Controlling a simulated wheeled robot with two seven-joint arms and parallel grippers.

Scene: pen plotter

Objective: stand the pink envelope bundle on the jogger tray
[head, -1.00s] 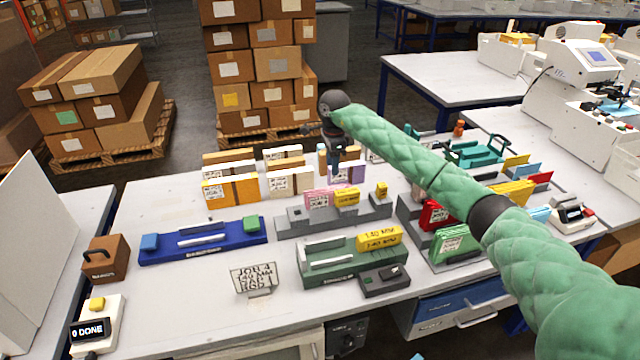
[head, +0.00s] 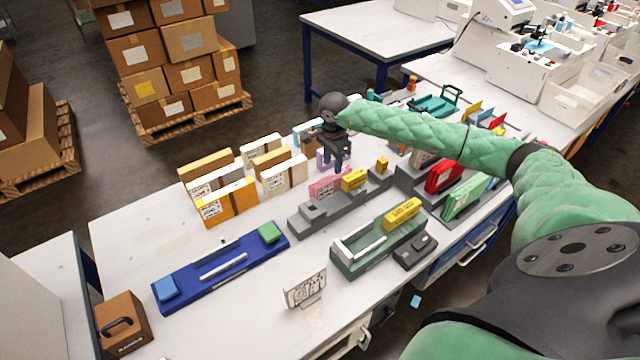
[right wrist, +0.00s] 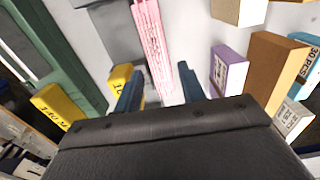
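The pink envelope bundle (head: 327,186) stands upright behind the long grey tray (head: 306,224), near a yellow block; I cannot tell whether it rests on the tray's edge or the table. In the right wrist view the bundle (right wrist: 152,45) runs from the top edge down toward the gap between the fingers. My right gripper (head: 338,163) is open and empty, beyond the bundle in the head view; it also shows open in the right wrist view (right wrist: 160,88). No label shows which tray is the jogger tray. My left gripper is not in view.
A blue tray (head: 185,289) with blue and green end blocks lies at the left. A green tray (head: 378,262) holds a yellow block. A purple box (right wrist: 229,68) stands right of the open fingers. Orange and white bundles (head: 228,203) stand behind.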

